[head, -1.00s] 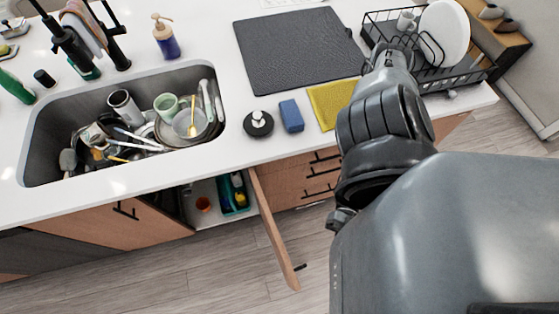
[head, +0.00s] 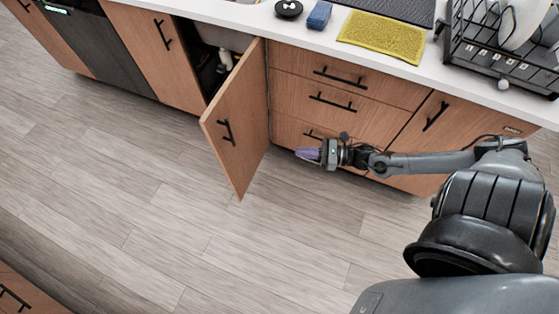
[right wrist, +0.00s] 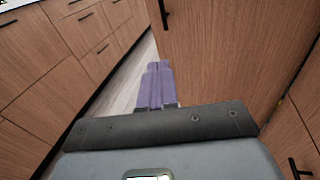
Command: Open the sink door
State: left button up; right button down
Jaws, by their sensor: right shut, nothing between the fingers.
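The sink door (head: 236,120) is a wooden cabinet door with a black bar handle (head: 227,132). It stands swung outward, hinged on its right side beside the drawers, and the dark cabinet inside (head: 212,50) shows at its left. My right gripper (head: 308,154) is shut and empty, low in front of the drawers, right of the door and apart from it. In the right wrist view its purple fingers (right wrist: 156,85) are together, and a wooden panel with a black handle (right wrist: 225,50) rises beyond them. My left gripper is not in view.
Drawers (head: 340,95) with black handles stand just right of the door, close behind my right gripper. A closed door (head: 155,50) stands left of the opening. The counter holds a yellow mat (head: 382,37) and a dish rack (head: 500,55). Open wooden floor (head: 130,190) lies in front.

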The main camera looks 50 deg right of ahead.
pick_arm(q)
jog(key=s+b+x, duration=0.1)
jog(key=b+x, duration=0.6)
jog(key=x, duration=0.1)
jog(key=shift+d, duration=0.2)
pick_arm(e)
jog(key=w+d+x, duration=0.1)
jog(key=d+x, duration=0.1)
jog(key=x, duration=1.4)
jog(key=shift+w+d+t, duration=0.2)
jog(key=shift+w+t, duration=0.2)
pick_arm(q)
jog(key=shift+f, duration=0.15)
pick_arm(e)
jog(key=shift+f, duration=0.1)
